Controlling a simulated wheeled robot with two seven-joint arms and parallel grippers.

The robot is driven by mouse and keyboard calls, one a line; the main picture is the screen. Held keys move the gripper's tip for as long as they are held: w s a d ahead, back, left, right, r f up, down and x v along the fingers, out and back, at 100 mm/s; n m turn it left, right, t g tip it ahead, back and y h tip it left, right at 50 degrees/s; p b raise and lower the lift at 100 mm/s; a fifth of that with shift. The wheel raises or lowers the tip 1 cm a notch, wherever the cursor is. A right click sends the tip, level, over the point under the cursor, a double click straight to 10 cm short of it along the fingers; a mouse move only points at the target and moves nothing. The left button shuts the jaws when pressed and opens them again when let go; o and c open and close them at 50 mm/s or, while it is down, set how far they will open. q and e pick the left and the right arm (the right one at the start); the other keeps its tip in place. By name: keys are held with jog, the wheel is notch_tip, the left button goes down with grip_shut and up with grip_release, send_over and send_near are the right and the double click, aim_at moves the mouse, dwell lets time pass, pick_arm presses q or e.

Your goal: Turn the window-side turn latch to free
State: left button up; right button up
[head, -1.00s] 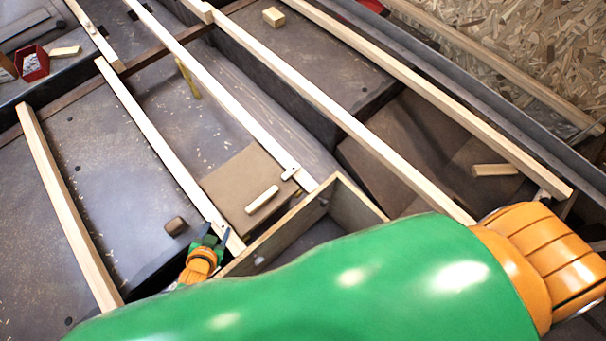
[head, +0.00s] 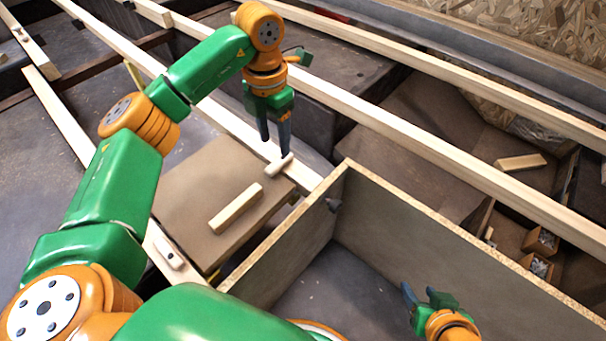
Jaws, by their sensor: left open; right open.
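A light wooden turn latch (head: 279,164) lies at the far edge of a brown panel (head: 190,180), beside a long pale rail. A second turn latch (head: 167,253) sits on the rail at the panel's near left side. The frames do not label which one is window-side. A wooden block like a handle (head: 236,208) lies on the panel. My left gripper (head: 275,149) points down, open, with its fingertips just above the far latch; I cannot tell whether they touch it. My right gripper (head: 423,291) is open and empty over the box-like bay at lower right.
A box-like bay with upright board walls (head: 430,250) stands right of the panel. Long pale rails (head: 400,140) cross the scene diagonally. A loose wood block (head: 521,162) and small bins (head: 537,268) lie at right. My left arm covers much of the left side.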

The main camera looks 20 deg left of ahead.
aim_at(276, 163)
pick_arm(q)
notch_tip(276, 163, down, 4)
jog(key=shift+a+r+b, duration=0.15)
jog(key=shift+b, duration=0.55)
notch_tip(276, 163, down, 3)
jog(key=shift+f+b, duration=0.1)
jog(key=shift+b, duration=0.6)
grip_shut()
pick_arm(e)
jog(key=w+a+r+t+y, duration=0.1)
jog(key=w+r+t, duration=0.2)
jog(key=r, duration=0.3)
jog(key=w+a+r+t+y, duration=0.1)
jog(key=w+r+t, duration=0.1)
jog(key=r+t, duration=0.3)
jog(key=w+a+r+n+t+y, duration=0.1)
jog(key=w+a+r+t, duration=0.1)
jog(key=r, duration=0.5)
jog(key=shift+w+r+t+y, duration=0.35)
jog(key=shift+w+t, duration=0.5)
jog(key=shift+t, duration=0.35)
